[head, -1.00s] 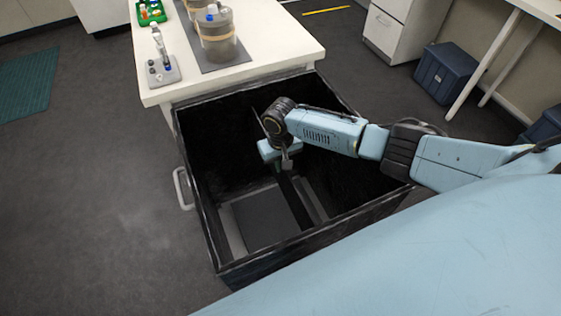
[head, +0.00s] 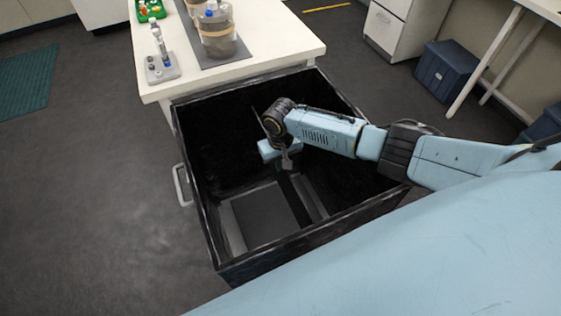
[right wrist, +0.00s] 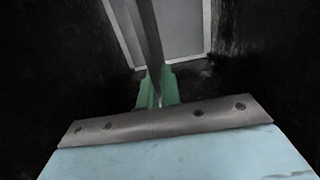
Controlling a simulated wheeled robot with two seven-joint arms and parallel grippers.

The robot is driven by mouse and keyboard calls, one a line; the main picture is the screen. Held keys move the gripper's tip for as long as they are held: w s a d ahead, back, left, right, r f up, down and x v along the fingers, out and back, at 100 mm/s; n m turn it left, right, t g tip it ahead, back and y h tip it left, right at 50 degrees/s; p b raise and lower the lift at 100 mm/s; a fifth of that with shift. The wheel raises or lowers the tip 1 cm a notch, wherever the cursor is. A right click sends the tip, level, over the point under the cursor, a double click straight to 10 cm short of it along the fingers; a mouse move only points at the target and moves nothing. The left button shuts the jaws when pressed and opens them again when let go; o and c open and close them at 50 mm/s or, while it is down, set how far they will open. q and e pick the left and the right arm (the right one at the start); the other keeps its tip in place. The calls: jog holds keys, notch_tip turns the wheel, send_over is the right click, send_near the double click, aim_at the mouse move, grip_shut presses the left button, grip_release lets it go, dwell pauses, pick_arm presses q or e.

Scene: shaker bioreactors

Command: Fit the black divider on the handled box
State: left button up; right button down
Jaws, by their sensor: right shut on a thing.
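The handled box (head: 206,225) is a large, open, black box with a pale handle (head: 180,186) on its left side. My right gripper (head: 287,163) is down inside the box, near its middle. It is shut on the black divider (head: 303,195), a narrow dark bar running from the fingers toward the near wall. In the right wrist view the divider (right wrist: 147,35) rises from between the green finger pads (right wrist: 158,90). Dark walls hide its far end, and I cannot tell whether it touches the box floor. My left gripper is not in view.
A grey panel (head: 263,215) with paler edges lies in the box bottom. A white table (head: 275,35) stands against the box's far side, with a clear jar (head: 218,38) and a pipette stand (head: 162,65). Dark blue bins (head: 447,72) are at right.

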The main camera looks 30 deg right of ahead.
jog(key=shift+f, duration=0.15)
jog(key=shift+f+b, duration=0.3)
jog(key=shift+f, duration=0.1)
jog(key=c, duration=1.5)
grip_release()
notch_tip(320, 180, up, 13)
jog(key=p, duration=0.3)
jog(key=shift+r+p, duration=0.2)
jog(key=shift+p, duration=0.1)
